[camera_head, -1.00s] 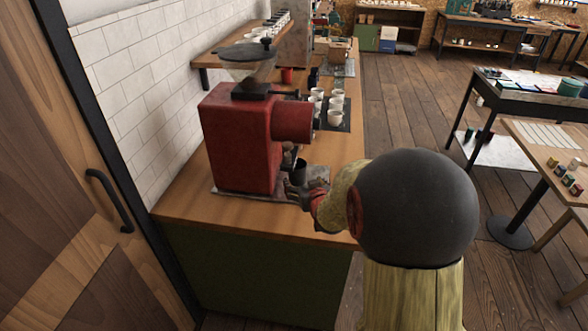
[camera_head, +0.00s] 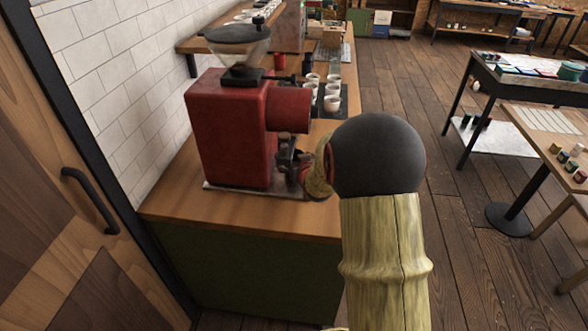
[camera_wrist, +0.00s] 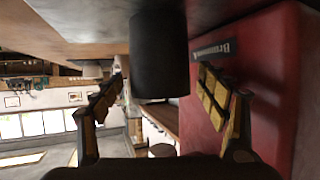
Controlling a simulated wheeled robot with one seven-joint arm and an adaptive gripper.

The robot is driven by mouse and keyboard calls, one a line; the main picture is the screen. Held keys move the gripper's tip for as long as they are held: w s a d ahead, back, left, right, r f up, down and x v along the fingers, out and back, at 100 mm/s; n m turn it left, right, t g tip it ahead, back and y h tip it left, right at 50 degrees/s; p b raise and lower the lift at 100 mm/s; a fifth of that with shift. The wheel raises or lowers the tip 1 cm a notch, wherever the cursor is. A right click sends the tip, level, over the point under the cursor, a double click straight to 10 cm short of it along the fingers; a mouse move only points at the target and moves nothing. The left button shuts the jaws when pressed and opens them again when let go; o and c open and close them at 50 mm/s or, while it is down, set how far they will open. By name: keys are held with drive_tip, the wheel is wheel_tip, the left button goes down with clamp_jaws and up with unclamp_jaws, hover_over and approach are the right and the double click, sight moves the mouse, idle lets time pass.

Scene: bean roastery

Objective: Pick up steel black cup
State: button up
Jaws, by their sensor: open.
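The black cup (camera_wrist: 160,55) fills the upper middle of the wrist view as a dark cylinder. My gripper (camera_wrist: 163,90) is open there, one finger on each side of the cup, with visible gaps to both. In the head view my gripper (camera_head: 293,165) is at the front of the red grinder (camera_head: 232,135), low under its spout. The cup cannot be told apart from the gripper there; my arm and fingers mostly hide that spot.
The grinder's red body stands close beside the right finger in the wrist view (camera_wrist: 285,90). Several white cups (camera_head: 332,103) stand on a dark mat behind the grinder. The wooden counter (camera_head: 225,215) is clear in front.

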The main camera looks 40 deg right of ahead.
drive_tip(key=shift+w+d, duration=0.1)
drive_tip(key=shift+w, duration=0.1)
drive_tip(key=shift+c, duration=1)
drive_tip(key=c, duration=1.3)
